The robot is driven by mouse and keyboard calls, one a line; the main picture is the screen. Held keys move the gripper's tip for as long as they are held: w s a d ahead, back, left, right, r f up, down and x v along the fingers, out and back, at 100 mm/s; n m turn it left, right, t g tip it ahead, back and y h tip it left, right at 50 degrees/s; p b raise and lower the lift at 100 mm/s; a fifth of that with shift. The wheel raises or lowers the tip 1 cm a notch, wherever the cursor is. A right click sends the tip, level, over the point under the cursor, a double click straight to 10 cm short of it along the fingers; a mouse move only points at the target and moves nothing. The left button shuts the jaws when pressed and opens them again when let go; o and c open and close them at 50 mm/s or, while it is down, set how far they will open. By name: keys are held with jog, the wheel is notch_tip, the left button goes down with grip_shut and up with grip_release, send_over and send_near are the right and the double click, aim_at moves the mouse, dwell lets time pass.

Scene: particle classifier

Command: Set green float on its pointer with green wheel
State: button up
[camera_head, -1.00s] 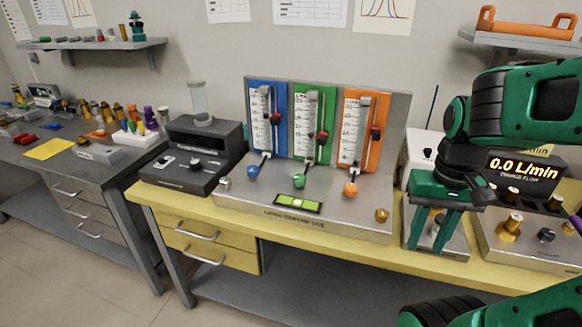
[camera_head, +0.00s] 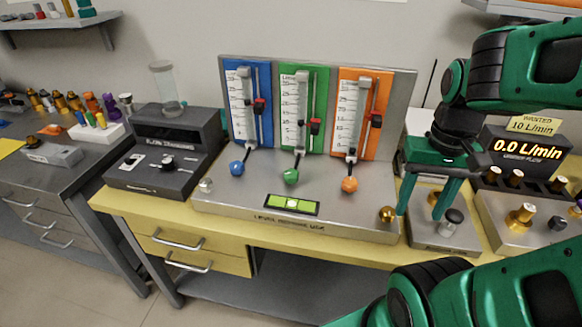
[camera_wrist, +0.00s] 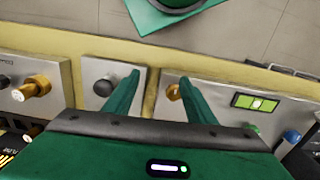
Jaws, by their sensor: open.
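The green wheel (camera_head: 290,176) is a round knob on the sloped grey base, below the green panel (camera_head: 312,85), between the blue and orange wheels. It also shows small in the wrist view (camera_wrist: 252,128). The float's exact level against the pointer is too small to tell. My gripper (camera_head: 421,215) is open and empty, fingers down, right of the panel unit near the brass knob (camera_head: 387,214).
The blue wheel (camera_head: 237,168) and orange wheel (camera_head: 349,184) flank the green one. A green spirit level (camera_head: 291,204) lies in front. A box with a black knob (camera_head: 452,216) stands under my gripper. A display reading 0.0 L/min (camera_head: 524,150) is at right.

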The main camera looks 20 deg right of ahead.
jog(key=w+a+r+n, duration=0.1)
jog(key=w+r, duration=0.2)
jog(key=w, duration=0.4)
jog(key=n, duration=0.5)
send_near(291, 172)
notch_tip(291, 172, down, 8)
jog(key=shift+s+f, duration=0.15)
jog(key=shift+f, duration=0.1)
jog(key=shift+n, duration=0.3)
jog(key=c, duration=1)
